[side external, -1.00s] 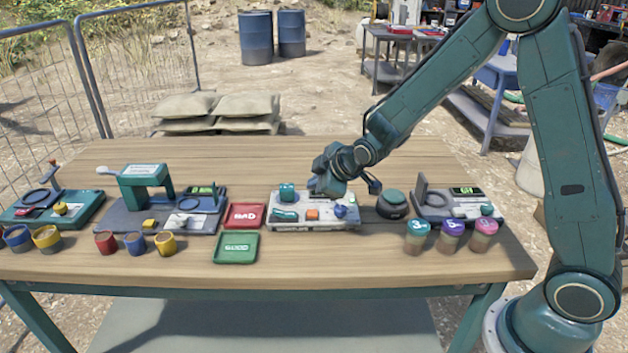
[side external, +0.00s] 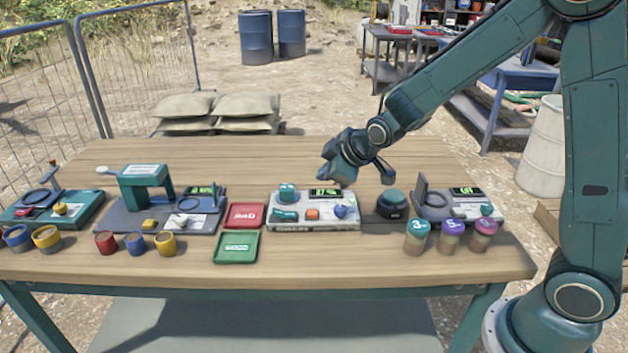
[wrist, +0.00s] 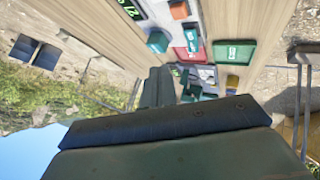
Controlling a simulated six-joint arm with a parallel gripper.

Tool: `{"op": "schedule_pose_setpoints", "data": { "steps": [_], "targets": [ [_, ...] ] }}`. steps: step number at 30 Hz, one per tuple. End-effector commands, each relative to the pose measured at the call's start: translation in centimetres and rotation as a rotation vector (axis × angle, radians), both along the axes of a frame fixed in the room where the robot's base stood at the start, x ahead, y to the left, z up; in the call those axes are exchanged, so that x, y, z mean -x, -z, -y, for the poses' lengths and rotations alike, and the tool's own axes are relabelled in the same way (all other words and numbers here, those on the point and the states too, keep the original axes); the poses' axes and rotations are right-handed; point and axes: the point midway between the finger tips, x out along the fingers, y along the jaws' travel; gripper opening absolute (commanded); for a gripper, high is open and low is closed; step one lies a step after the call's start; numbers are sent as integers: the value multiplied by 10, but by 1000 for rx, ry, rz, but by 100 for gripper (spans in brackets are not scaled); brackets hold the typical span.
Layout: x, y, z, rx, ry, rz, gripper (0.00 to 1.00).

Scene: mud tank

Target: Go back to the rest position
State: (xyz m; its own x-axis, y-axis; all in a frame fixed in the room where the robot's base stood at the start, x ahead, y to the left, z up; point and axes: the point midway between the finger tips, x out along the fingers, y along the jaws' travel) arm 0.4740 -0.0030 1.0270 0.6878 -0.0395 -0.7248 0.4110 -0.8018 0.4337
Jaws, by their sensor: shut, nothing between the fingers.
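My gripper (side external: 338,172) is in the side external view, above the back of the white panel device (side external: 290,224) in the middle of the table. It is apart from the device and holds nothing. The device carries a teal block, an orange button, a blue knob and a lit display (side external: 325,192), which now shows clear of the gripper. In the wrist view the dark body of my gripper fills the lower middle, and the fingertips are hard to make out.
A red tray (side external: 244,216) and a green tray (side external: 237,247) lie left of the device. A dark round unit (side external: 391,204) and a display stand (side external: 460,200) are on the right, with three capped jars (side external: 452,237) in front. The table's back (side external: 250,160) is clear.

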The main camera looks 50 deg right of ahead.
Motion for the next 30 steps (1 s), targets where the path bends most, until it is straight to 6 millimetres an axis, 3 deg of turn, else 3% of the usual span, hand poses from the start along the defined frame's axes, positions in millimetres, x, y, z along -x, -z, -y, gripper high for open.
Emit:
{"op": "schedule_pose_setpoints", "data": {
  "steps": [6,15,30],
  "targets": [
    [37,-39,0,-75,75,-30,0],
    [97,-78,0,-175,180,-85,0],
    [210,-115,-1,-319,359,-175,0]
  ]
}}
